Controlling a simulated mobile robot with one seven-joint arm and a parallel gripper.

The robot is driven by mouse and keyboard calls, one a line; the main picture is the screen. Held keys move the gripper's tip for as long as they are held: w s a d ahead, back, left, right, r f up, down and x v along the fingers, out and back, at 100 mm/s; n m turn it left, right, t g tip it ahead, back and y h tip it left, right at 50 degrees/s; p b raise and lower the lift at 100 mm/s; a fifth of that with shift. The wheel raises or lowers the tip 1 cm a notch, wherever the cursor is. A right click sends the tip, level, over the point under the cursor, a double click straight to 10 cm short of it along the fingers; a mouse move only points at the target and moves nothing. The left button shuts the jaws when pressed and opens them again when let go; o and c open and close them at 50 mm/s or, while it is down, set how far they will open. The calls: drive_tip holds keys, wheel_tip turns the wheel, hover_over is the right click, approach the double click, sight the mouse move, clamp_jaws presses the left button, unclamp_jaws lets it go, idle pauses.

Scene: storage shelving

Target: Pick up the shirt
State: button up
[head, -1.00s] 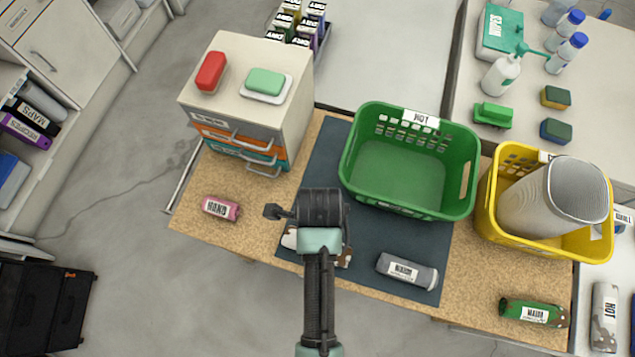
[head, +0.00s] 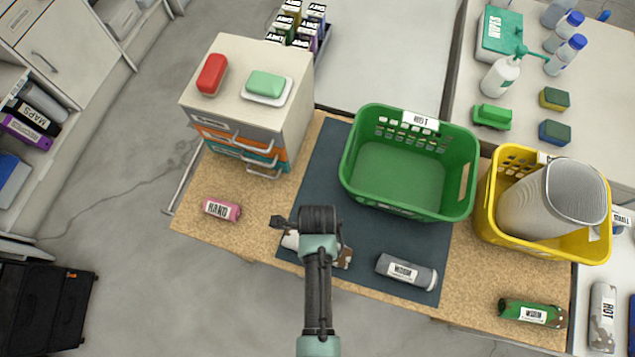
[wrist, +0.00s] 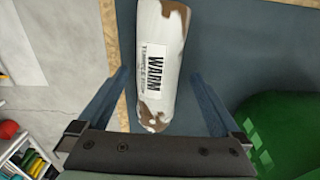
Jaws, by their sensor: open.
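A rolled white shirt with brown patches and a label reading WARM (wrist: 158,60) lies between the fingers of my gripper (wrist: 159,74) in the wrist view. My gripper is open, with one blue finger on each side of the roll and a gap to both. In the head view the shirt's brown end (head: 344,258) shows beside my wrist on the front part of the dark mat (head: 315,165). My arm hides its middle and my fingertips there.
A green basket (head: 352,178) stands behind on the mat. A grey roll (head: 408,271) lies right of the shirt, a pink roll (head: 221,209) left. A drawer unit (head: 240,48) stands back left, a yellow basket (head: 560,248) right. The table's front edge is close to the shirt.

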drive_tip(key=c, duration=1.5)
drive_tip(key=shift+r, duration=0.1)
